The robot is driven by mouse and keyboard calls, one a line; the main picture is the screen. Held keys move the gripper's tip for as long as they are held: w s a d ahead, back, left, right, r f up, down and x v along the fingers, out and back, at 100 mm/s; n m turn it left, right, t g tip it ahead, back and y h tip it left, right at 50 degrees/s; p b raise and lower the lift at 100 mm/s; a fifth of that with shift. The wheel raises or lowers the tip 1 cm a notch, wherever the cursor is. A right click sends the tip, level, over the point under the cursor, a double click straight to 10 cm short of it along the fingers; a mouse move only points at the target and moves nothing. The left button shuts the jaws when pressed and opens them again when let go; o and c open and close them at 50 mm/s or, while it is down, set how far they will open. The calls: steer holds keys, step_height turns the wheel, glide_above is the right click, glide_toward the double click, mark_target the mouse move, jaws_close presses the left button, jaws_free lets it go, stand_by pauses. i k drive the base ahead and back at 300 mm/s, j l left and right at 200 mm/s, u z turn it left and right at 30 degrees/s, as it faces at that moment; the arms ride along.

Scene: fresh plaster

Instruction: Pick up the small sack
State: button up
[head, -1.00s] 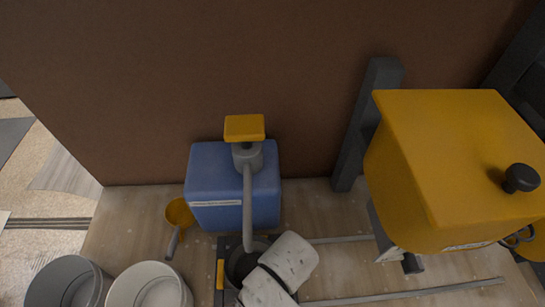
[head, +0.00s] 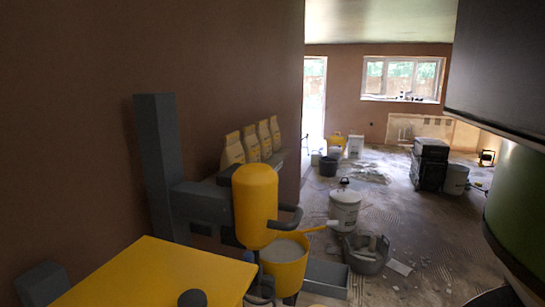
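Several small yellow and pale sacks stand upright in a row on a grey ledge in the head view. The nearest small sack (head: 233,152) is at the left end of the row, and the others recede to the right behind it. Which one the task means, I cannot tell. The lower parts of the nearer sacks are partly hidden by grey and yellow equipment in front. My gripper is not in view.
A yellow machine body (head: 257,205) and a yellow tub (head: 285,262) stand before the ledge. A yellow box lid (head: 150,280) fills the lower left. White bucket (head: 344,210) and grey tub (head: 367,252) stand on the floor. Open floor lies beyond, at centre right.

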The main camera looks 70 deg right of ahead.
mark_target(274, 131)
steer(key=l+z, duration=0.1)
steer(key=z, duration=0.3)
steer(key=l+z, duration=0.1)
steer(key=z, duration=0.25)
steer(key=l+z, duration=0.1)
steer(key=z, duration=0.3)
steer(key=i+l+z, duration=0.1)
steer(key=z, duration=0.25)
steer(key=i+l, duration=0.3)
steer(key=l, duration=0.15)
steer(key=i+l, duration=0.3)
steer(key=l, duration=0.15)
steer(key=i+l, duration=0.1)
steer(key=l, duration=0.15)
steer(key=i+l+u, duration=0.1)
steer(key=l, duration=0.15)
